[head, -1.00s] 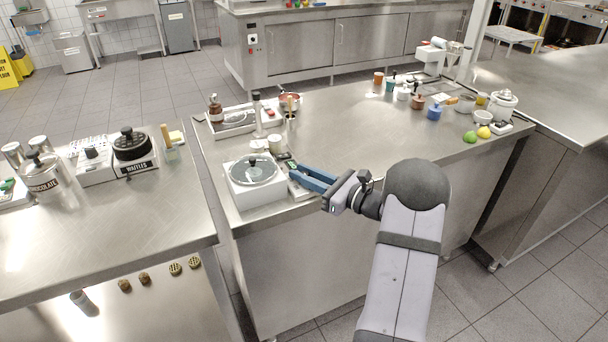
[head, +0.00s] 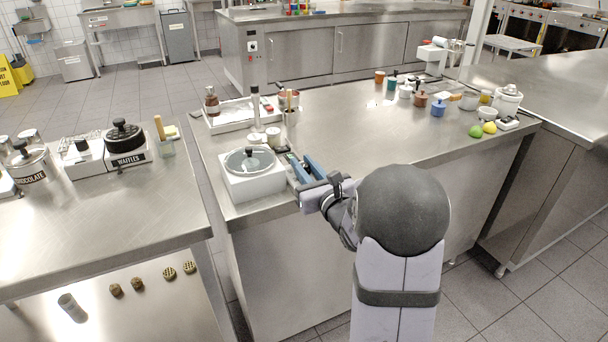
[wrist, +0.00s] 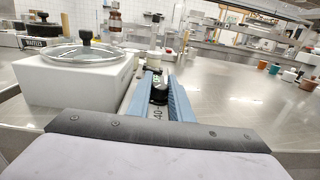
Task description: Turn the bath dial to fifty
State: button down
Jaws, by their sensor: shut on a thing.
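The bath is a white box (head: 255,186) with a round glass lid and black knob, near the left front of the middle counter. It also shows at the left in the wrist view (wrist: 80,82). Beside its right side is a narrow control panel with a black dial (wrist: 159,88) and a printed "40" on the near side. My gripper (head: 301,163) reaches over this panel from the front. Its blue fingers (wrist: 160,84) stand on both sides of the dial and are shut on it. The fingers hide most of the scale, so the exact setting cannot be read.
A white tray (head: 226,124) with bottles and a pepper mill stands behind the bath. Small white pots (head: 273,136) sit close behind the panel. A waffle maker (head: 112,160) is on the left counter.

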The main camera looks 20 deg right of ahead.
aim_at(305, 168)
jog(key=shift+f+m+h+b, duration=0.25)
jog(key=shift+m+h+b, duration=0.5)
jog(key=shift+b, duration=2.55)
jog(key=h+b, duration=0.1)
jog(key=b, duration=0.2)
jog(key=shift+r+h, duration=0.15)
jog(key=shift+h, duration=0.1)
jog(key=shift+r+m+b, duration=0.2)
jog(key=shift+m+b, duration=0.05)
jog(key=shift+b, duration=0.1)
jog(key=c, duration=1.6)
grip_release()
jog(key=shift+s+f, duration=0.1)
jog(key=shift+s, duration=0.05)
jog(key=shift+s+a, duration=0.25)
jog(key=shift+s, duration=0.9)
jog(key=shift+s+a, duration=0.2)
jog(key=shift+s, duration=0.95)
jog(key=shift+s+a, duration=0.25)
jog(key=shift+s, duration=0.9)
